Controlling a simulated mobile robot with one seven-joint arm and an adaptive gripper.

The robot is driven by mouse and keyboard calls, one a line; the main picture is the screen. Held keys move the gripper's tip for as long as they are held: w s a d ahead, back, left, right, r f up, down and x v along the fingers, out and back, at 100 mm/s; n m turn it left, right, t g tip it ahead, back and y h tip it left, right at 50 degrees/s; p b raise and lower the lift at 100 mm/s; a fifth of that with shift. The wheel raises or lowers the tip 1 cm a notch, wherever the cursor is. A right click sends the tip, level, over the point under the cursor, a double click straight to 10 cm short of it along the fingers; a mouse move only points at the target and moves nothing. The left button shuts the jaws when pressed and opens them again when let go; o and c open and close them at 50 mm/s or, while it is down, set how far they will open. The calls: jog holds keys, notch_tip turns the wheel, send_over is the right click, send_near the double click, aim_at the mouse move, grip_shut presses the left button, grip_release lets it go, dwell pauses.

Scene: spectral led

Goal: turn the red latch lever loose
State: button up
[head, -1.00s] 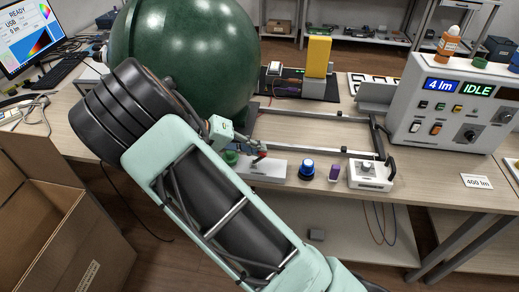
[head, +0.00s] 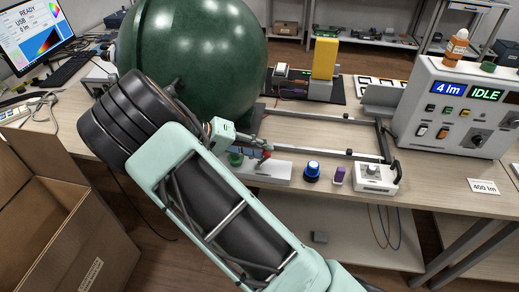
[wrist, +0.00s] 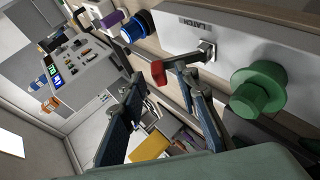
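The red latch lever (wrist: 158,73) shows in the wrist view, its red end joined to a metal pivot on the white plate marked LATCH (wrist: 245,40). In the head view the red lever (head: 266,155) is small and partly hidden by my gripper (head: 258,144), above the white latch base (head: 277,175). In the wrist view my gripper (wrist: 160,82) is open, its two blue fingers spread with the lever's red end near and between their tips. I cannot tell whether either finger touches it.
A green knob (wrist: 258,90) sits beside the lever, close to the right finger. A blue knob (head: 312,171), a purple piece (head: 340,175) and a white switch box (head: 375,178) stand along the table's front edge. A large green sphere (head: 195,55) rises behind my arm.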

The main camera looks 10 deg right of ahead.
jog(key=shift+a, duration=0.1)
jog(key=v, duration=0.7)
jog(key=shift+a+r, duration=0.1)
jog(key=shift+a, duration=0.05)
